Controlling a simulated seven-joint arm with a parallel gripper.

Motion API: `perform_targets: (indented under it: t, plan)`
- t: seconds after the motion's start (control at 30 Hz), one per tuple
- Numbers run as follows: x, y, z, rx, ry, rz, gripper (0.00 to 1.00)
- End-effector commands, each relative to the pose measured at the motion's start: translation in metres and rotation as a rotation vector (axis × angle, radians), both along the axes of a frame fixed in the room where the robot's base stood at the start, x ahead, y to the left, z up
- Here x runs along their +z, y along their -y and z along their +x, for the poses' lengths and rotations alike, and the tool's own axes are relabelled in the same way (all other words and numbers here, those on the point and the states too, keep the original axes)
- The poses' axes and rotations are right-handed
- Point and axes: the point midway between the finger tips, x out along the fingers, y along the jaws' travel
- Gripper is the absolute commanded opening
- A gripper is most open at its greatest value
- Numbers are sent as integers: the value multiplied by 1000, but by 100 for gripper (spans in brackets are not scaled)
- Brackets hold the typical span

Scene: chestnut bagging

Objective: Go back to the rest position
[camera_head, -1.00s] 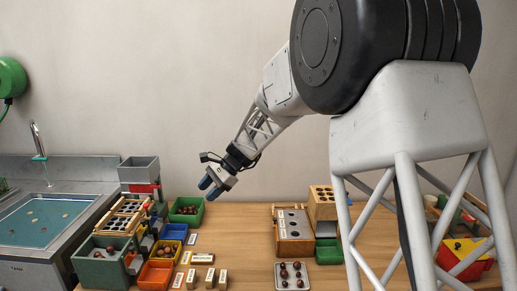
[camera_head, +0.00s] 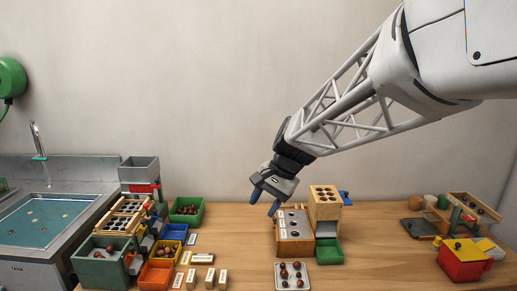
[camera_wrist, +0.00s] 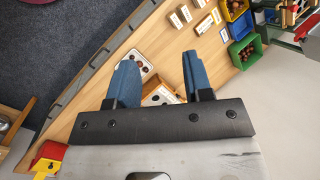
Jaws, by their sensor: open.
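My gripper (camera_head: 264,204) hangs in the air above the wooden table (camera_head: 236,250), over the left part of a wooden board with dark holes (camera_head: 296,246). Its two blue fingers are apart, with nothing between them. In the wrist view my gripper (camera_wrist: 156,74) shows the same open fingers, high above the table, with part of the board and a tray of chestnuts seen around the left finger.
A white tray of chestnuts (camera_head: 278,281), a green tray (camera_head: 329,251) and a wooden holed block (camera_head: 325,204) stand near the board. Coloured bins, such as the orange bin (camera_head: 155,274), stand left. A red and yellow box (camera_head: 462,262) stands right. The air above the table is clear.

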Motion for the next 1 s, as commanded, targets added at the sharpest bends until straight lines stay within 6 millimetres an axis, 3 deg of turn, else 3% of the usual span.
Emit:
perform_targets:
  t: [0.43,1.0]
  plan:
    - [4,67,-91,116,144,-144,46]
    - [-14,137,-205,278,292,-348,46]
